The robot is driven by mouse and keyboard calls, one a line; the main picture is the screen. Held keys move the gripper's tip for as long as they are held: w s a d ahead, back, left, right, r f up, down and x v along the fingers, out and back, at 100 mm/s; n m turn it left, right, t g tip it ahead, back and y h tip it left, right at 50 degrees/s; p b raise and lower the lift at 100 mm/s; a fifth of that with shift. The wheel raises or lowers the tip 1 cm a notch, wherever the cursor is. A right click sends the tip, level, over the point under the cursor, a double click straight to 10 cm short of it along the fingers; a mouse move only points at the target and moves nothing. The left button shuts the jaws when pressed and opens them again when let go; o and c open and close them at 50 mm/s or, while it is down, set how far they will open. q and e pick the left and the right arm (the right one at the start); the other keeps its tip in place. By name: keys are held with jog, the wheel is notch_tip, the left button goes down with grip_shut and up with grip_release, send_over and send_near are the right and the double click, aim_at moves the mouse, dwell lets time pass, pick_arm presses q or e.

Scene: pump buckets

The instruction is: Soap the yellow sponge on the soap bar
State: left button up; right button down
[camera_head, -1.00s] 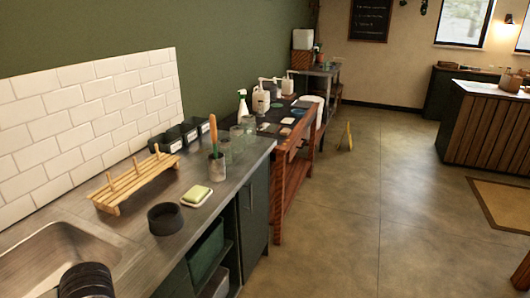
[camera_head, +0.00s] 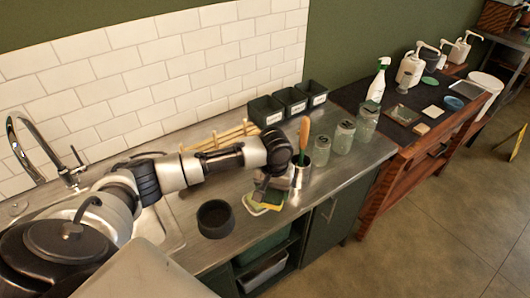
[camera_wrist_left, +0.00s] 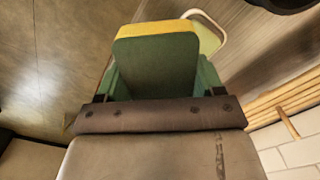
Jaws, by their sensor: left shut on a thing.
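My left gripper (camera_head: 268,184) reaches over the counter from the left and points down at the soap dish. It is shut on the yellow sponge (camera_head: 279,199), which has a green side. In the left wrist view the sponge (camera_wrist_left: 155,58) stands out past the fingers, green face toward the camera and yellow along its far edge. The pale green soap bar (camera_wrist_left: 207,38) lies just beyond it in a white-rimmed dish (camera_wrist_left: 221,30). In the head view the dish (camera_head: 251,211) is partly hidden by the gripper. I cannot tell whether sponge and soap touch. My right gripper is out of view.
A metal cup (camera_head: 301,174) with an orange-handled tool stands close beside the gripper. A dark round bowl (camera_head: 215,219) sits nearer the counter's front edge. A wooden rack (camera_head: 222,138) is behind my arm. Glass jars (camera_head: 344,137) stand to the right.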

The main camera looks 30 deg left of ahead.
pick_arm(q)
jog(key=shift+n, duration=0.6)
jog(key=a+p, duration=0.1)
jog(key=w+a+p, duration=0.1)
jog(key=a, duration=0.1)
jog(key=a+p, duration=0.1)
jog(key=a, duration=0.1)
jog(key=shift+w+a+r, duration=0.25)
jog(key=shift+w+r, duration=0.05)
jog(key=shift+r, duration=0.05)
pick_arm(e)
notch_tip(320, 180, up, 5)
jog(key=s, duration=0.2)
pick_arm(q)
jog(key=shift+w+f+b, duration=0.2)
jog(key=shift+f+b, duration=0.2)
jog(key=shift+f, duration=0.05)
notch_tip(320, 180, down, 4)
jog(key=b, duration=0.5)
jog(key=shift+f, duration=0.15)
jog(key=shift+f+b, duration=0.55)
jog(key=shift+b, duration=0.4)
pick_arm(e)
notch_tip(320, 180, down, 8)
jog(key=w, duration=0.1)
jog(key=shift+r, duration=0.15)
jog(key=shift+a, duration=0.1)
